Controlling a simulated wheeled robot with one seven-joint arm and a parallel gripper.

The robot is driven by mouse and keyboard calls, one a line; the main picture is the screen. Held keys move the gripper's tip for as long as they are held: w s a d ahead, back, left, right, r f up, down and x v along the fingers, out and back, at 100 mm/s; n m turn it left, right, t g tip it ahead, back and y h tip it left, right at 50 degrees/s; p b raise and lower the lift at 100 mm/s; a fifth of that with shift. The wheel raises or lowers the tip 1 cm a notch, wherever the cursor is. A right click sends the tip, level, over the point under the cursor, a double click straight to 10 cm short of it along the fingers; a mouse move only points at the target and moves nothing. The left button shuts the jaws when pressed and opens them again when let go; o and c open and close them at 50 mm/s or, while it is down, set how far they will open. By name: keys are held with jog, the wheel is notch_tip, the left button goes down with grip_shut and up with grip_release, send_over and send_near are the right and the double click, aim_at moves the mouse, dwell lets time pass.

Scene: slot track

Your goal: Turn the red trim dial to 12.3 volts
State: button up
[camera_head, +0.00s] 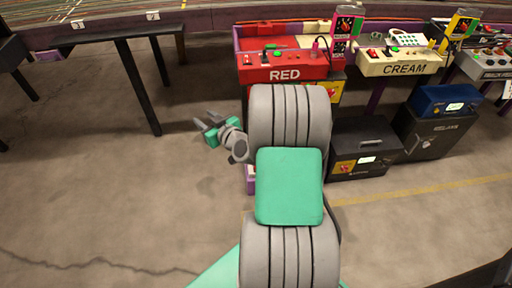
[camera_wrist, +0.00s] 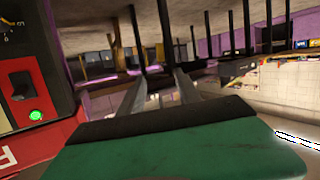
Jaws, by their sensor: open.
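The red station (camera_head: 284,68), lettered RED, stands at the top centre of the head view. Its controls include a green button (camera_head: 269,54); I cannot pick out the red trim dial there for certain. My gripper (camera_head: 204,120) is open and empty, left of and nearer than the red station, touching nothing. Its fingers also show in the wrist view (camera_wrist: 159,86).
The cream station (camera_head: 402,66) stands right of the red one. Dark boxes (camera_head: 364,150) stand on the floor below it. A dark table (camera_head: 118,31) stands at the upper left. The floor (camera_head: 90,175) at left is clear.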

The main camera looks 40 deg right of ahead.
jog(key=s+d+f+m+h+b, duration=0.35)
jog(key=s+d+f+h, duration=0.2)
jog(key=d, duration=0.25)
jog(key=s+d+f+m+h+b, duration=0.2)
jog(key=s+d+f+m+h, duration=0.2)
jog(key=d+f, duration=0.3)
jog(key=p+x, duration=0.1)
jog(key=x, duration=0.6)
jog(key=shift+d, duration=0.2)
jog(key=shift+w+f+n, duration=0.15)
jog(key=shift+n, duration=0.1)
grip_shut()
